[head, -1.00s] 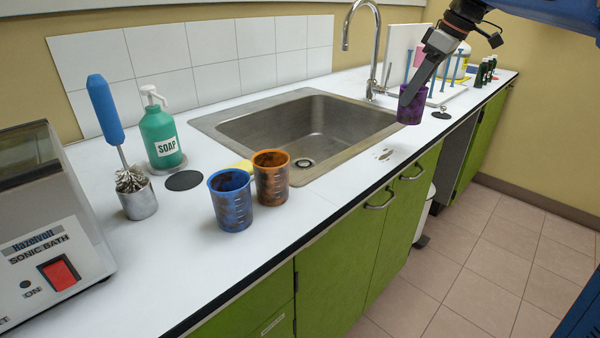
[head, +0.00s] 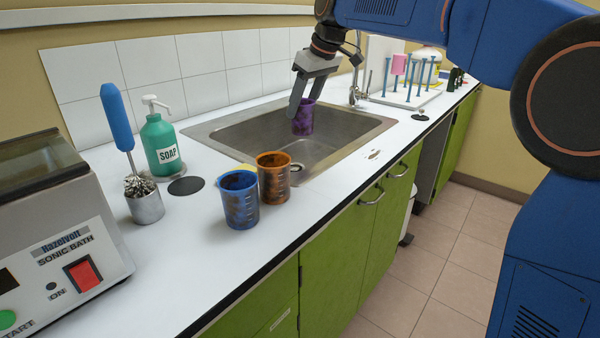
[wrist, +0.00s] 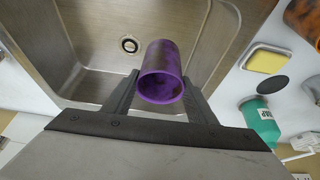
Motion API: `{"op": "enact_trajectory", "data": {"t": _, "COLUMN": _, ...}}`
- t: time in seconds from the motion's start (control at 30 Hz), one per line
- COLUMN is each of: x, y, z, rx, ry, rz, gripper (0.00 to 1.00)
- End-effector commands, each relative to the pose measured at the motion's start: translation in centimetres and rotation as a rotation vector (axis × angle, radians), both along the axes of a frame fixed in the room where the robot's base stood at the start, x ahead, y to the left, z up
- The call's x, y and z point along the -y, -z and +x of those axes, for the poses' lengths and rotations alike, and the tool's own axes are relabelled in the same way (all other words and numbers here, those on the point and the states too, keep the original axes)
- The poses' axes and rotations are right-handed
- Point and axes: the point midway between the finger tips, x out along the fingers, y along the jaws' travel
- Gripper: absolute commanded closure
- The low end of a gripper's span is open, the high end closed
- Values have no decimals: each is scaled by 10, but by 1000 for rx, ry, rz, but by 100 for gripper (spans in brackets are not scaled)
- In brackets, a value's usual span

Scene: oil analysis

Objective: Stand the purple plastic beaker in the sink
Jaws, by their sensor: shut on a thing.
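The purple plastic beaker (head: 304,117) hangs upright in my gripper (head: 300,105) over the sink (head: 352,138) in the head view. In the wrist view my gripper (wrist: 160,98) has its two fingers on either side of the beaker (wrist: 161,66), and its open mouth faces the camera. The steel basin (wrist: 95,45) with its round drain lies below and beyond it. The beaker appears above the basin floor; the exact height is hard to tell.
A blue beaker (head: 238,200) and an orange beaker (head: 274,178) stand on the counter before the sink's near left corner. A green soap bottle (head: 161,146), a brush in a metal cup (head: 146,205) and a sonic bath (head: 62,230) stand left. The faucet (head: 356,85) rises behind the sink.

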Motion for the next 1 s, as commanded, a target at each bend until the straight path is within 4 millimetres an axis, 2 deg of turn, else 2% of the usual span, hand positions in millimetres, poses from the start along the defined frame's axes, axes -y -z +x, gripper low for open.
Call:
{"op": "enact_trajectory", "data": {"t": 0.17, "x": -8, "y": 41, "z": 0, "rx": -3, "ry": 4, "rz": 1, "gripper": 74}}
{"op": "enact_trajectory", "data": {"t": 0.4, "x": -9, "y": 93, "z": -1, "rx": -1, "ry": 7, "rz": 1, "gripper": 74}}
{"op": "enact_trajectory", "data": {"t": 0.9, "x": -7, "y": 163, "z": -3, "rx": 0, "ry": 7, "rz": 1, "gripper": 74}}
{"op": "enact_trajectory", "data": {"t": 1.0, "x": -8, "y": 171, "z": -2, "rx": 2, "ry": 7, "rz": 2, "gripper": 74}}
